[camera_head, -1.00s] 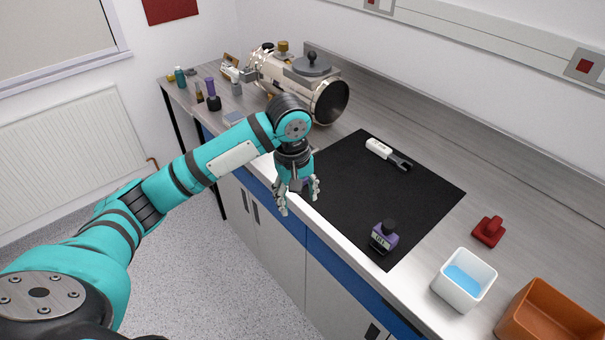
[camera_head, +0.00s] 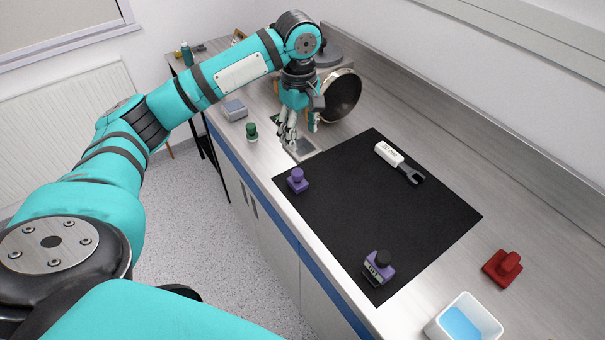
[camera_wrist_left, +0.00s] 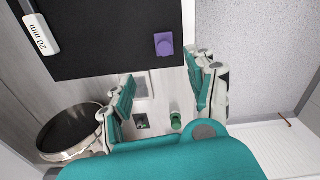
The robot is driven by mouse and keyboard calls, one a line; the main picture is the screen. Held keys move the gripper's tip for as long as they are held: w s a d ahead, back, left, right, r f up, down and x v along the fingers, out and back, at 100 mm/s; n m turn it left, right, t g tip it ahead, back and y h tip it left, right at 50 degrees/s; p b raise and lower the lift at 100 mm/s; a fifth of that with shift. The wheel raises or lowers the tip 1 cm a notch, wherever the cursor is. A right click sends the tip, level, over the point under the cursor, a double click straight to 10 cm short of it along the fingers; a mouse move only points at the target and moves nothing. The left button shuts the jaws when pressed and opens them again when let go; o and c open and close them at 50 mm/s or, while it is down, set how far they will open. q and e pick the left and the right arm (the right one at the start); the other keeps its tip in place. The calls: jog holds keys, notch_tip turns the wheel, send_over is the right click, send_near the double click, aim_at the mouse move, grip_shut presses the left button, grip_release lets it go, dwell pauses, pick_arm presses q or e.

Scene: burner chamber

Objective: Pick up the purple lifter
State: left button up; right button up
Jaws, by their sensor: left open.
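The purple lifter (camera_head: 298,181), a small block with a round knob on top, stands upright on the near left corner of the black mat (camera_head: 345,240). It also shows in the left wrist view (camera_wrist_left: 163,44), above the gap between the fingers. My left gripper (camera_head: 299,132) is open and empty over the worktop, beyond the lifter and apart from it. Its spread fingers also show in the left wrist view (camera_wrist_left: 163,88). My right gripper is not in view.
On the mat are a white and black fork tool (camera_head: 390,153) and a purple labelled block with a black knob (camera_head: 379,266). A green knobbed piece (camera_head: 251,132) and a metal chamber (camera_head: 343,96) stand near my left gripper. A red lifter (camera_head: 502,267) and a white tub (camera_head: 440,324) are at right.

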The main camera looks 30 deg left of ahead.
pick_arm(q)
jog(key=p, duration=0.1)
send_over(298, 173)
jog(key=f, duration=0.5)
jog(key=shift+s+d+f, duration=0.2)
jog(key=shift+f, duration=0.05)
jog(key=f, duration=0.3)
jog(key=shift+w+p, duration=0.3)
jog(key=shift+f+p, duration=0.3)
jog(key=shift+f, duration=0.5)
jog(key=f, duration=0.1)
jog(key=f+p, duration=0.1)
jog(key=f, duration=0.1)
jog(key=shift+s+a+f, duration=0.1)
jog(key=shift+a+f, duration=0.15)
jog(key=shift+f, duration=0.65)
grip_shut()
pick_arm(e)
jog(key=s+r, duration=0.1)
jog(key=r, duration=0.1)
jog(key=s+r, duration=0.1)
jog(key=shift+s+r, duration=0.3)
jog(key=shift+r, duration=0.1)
